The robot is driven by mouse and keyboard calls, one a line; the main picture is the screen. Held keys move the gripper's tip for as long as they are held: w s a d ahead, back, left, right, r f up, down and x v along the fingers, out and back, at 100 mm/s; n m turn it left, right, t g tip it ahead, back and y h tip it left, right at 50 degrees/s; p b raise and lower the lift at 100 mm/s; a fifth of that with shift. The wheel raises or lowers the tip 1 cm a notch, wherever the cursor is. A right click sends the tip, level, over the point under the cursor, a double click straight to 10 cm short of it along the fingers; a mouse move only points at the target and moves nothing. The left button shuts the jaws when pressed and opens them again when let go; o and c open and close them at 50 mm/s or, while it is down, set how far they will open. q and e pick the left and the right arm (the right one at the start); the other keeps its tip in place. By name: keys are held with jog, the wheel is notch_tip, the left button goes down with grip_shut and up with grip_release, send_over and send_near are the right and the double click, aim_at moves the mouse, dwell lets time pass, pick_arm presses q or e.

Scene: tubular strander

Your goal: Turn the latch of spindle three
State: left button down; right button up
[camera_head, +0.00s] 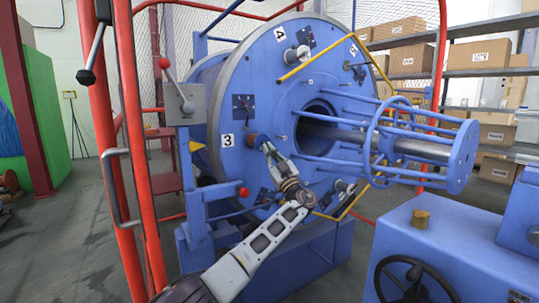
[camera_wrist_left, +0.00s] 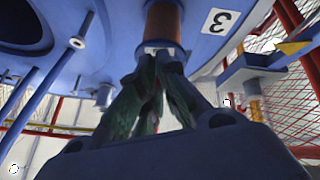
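Spindle three sits beside the white "3" label on the large blue disc (camera_head: 262,82). Its short copper-brown cylinder (camera_head: 252,139) sticks out of the disc face and also shows in the left wrist view (camera_wrist_left: 165,25). My left gripper (camera_head: 266,148) reaches up to its outer end. In the left wrist view, the dark fingers (camera_wrist_left: 158,62) come together at the cylinder's end, around a small pale piece that looks like the latch (camera_wrist_left: 150,49). The fingers hide most of this piece. My right gripper is not in view.
Blue rods and a ring cage (camera_head: 372,140) stick out right of the disc's central hole. Yellow bent bars (camera_head: 310,65) cross the disc. A red frame post (camera_head: 105,120) stands left. A blue cabinet with a black handwheel (camera_head: 412,280) stands front right.

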pick_arm(q)
jog(key=shift+d+f, duration=0.1)
dwell(0.7)
jog(key=c, duration=1.5)
grip_release()
jog(key=shift+c, duration=0.2)
jog(key=v, duration=1.2)
jog(key=shift+f, duration=0.2)
jog(key=shift+w, duration=0.15)
